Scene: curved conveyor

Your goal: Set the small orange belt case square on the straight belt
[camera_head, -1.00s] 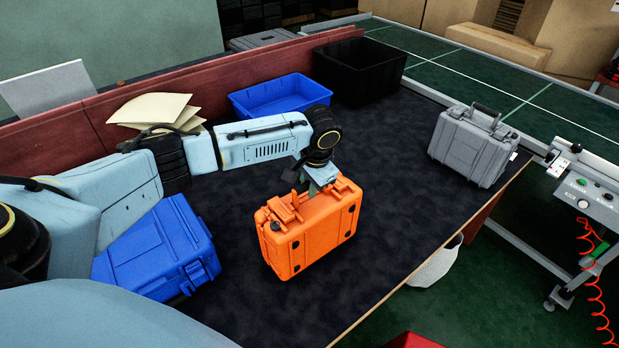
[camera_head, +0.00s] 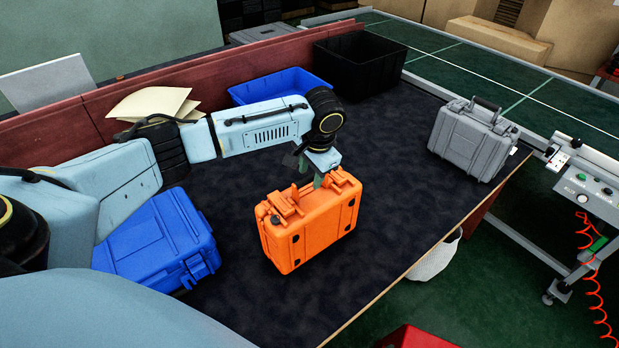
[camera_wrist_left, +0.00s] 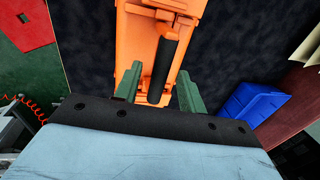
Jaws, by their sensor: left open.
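The straight belt is the green surface (camera_head: 450,55) with white lines at the back right. My right gripper is not in view.
A grey case (camera_head: 468,140) stands near the table's right edge. A blue case (camera_head: 150,245) lies at the left. A blue bin (camera_head: 262,93), black bin (camera_head: 375,80) and papers (camera_head: 150,105) line the back. A control box (camera_head: 590,188) stands right. The table's front middle is clear.

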